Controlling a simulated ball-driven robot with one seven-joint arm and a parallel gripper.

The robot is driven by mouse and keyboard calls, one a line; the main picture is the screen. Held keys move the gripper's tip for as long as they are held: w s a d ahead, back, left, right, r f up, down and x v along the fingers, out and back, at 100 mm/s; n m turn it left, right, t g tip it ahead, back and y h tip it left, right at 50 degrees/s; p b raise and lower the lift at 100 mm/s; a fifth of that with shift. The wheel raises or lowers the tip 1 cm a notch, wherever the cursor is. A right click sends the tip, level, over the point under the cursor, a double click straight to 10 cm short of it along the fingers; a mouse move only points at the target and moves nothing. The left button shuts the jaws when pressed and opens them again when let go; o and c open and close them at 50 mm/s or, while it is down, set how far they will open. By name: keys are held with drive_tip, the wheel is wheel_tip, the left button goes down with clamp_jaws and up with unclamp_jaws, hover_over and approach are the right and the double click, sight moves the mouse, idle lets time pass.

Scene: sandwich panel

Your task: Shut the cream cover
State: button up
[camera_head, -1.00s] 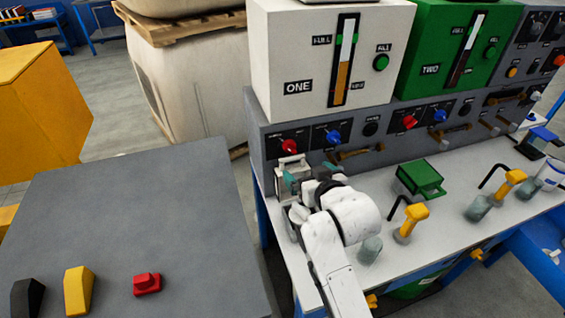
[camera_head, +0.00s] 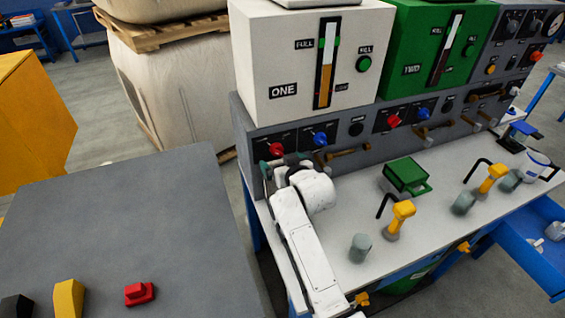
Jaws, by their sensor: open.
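My gripper (camera_head: 280,168) is at the left end of the grey-white bench top, close to the upright control panel below the cream tank marked ONE. Its jaws are open. My white wrist and forearm block much of that corner. I cannot make out the cream cover; that corner of the bench is mostly hidden by my arm. A green cover with a handle (camera_head: 405,174) sits on the bench to the right of my gripper. I cannot tell whether my gripper touches anything.
The cream tank (camera_head: 280,60) and green tank (camera_head: 415,75) stand above the control panel (camera_head: 360,140). Yellow-topped levers (camera_head: 401,212) and grey knobs (camera_head: 360,246) rise from the bench. A grey console (camera_head: 130,225) with a red button (camera_head: 139,293) stands left, across a floor gap.

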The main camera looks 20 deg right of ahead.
drive_tip(key=shift+c, duration=0.5)
drive_tip(key=c, duration=1.3)
drive_tip(key=shift+f, duration=0.1)
drive_tip(key=shift+s+f+b, duration=0.1)
drive_tip(key=shift+b, duration=0.45)
